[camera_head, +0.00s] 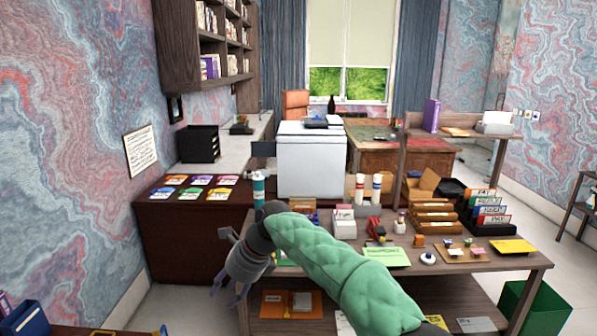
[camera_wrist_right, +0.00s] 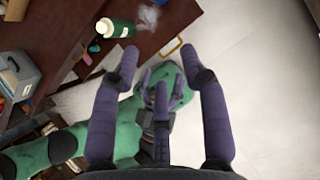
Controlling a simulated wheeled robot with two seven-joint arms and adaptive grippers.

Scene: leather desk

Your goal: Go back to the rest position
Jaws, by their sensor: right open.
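My right gripper (camera_head: 228,293) hangs at the end of my green-sleeved arm, in front of the left end of the wooden table (camera_head: 500,264). Its purple-grey fingers point down and are apart. In the right wrist view, the right gripper (camera_wrist_right: 160,52) is open, with its fingers spread and nothing between them. Behind the fingers in that view is a green-sleeved part with dark parts, perhaps my other arm; its finger state is unclear. My left gripper does not show clearly in the head view.
The table carries file racks (camera_head: 488,212), a red stapler (camera_head: 375,230) and a green paper (camera_head: 386,256). A teal bottle (camera_head: 258,190) stands near the right gripper. Colored cards (camera_head: 193,186) lie on the dark cabinet. A green bin (camera_head: 532,308) stands at the lower right.

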